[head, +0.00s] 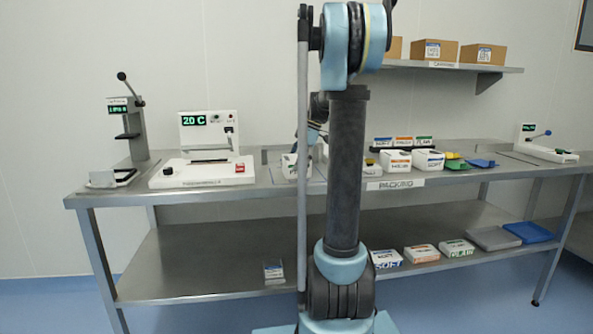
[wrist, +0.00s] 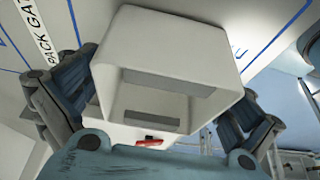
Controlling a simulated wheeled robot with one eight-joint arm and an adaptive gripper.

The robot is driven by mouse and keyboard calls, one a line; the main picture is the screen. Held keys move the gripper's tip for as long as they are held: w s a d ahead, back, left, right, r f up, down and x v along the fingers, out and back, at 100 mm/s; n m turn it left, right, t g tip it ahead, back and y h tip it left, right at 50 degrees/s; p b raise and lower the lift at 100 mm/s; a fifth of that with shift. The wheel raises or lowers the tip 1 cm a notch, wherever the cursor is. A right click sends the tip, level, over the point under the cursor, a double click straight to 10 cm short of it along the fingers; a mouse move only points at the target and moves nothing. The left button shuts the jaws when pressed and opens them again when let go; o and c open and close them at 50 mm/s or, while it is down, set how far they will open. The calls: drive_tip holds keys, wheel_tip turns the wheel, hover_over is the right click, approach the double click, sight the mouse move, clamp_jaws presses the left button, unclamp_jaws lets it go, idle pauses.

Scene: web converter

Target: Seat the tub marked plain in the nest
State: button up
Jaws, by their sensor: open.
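A white tub-like box (wrist: 180,45) fills the middle of the wrist view, its hollow side facing the camera. My gripper (wrist: 155,105) is open, with one dark finger on each side of it; I cannot tell whether the fingers touch it. No mark is readable on this box. In the head view a white tub (head: 289,166) shows beside my arm, on the bench inside a blue outline; my arm hides most of that spot. Two other white tubs, one with an orange band (head: 396,161) and one with a blue band (head: 429,160), stand to the right. I cannot make out the nest.
A white heat sealer (head: 203,172) reading 20 C and a lever press (head: 130,130) stand left on the steel bench (head: 250,190). Small label cards (head: 403,143), yellow and blue pieces and another lever device (head: 545,145) are right. A shelf with cartons (head: 444,51) hangs above.

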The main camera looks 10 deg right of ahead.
drive_tip(key=shift+c, duration=0.6)
drive_tip(key=c, duration=1)
wheel_tip(320, 180, up, 10)
drive_tip(key=shift+r, duration=0.1)
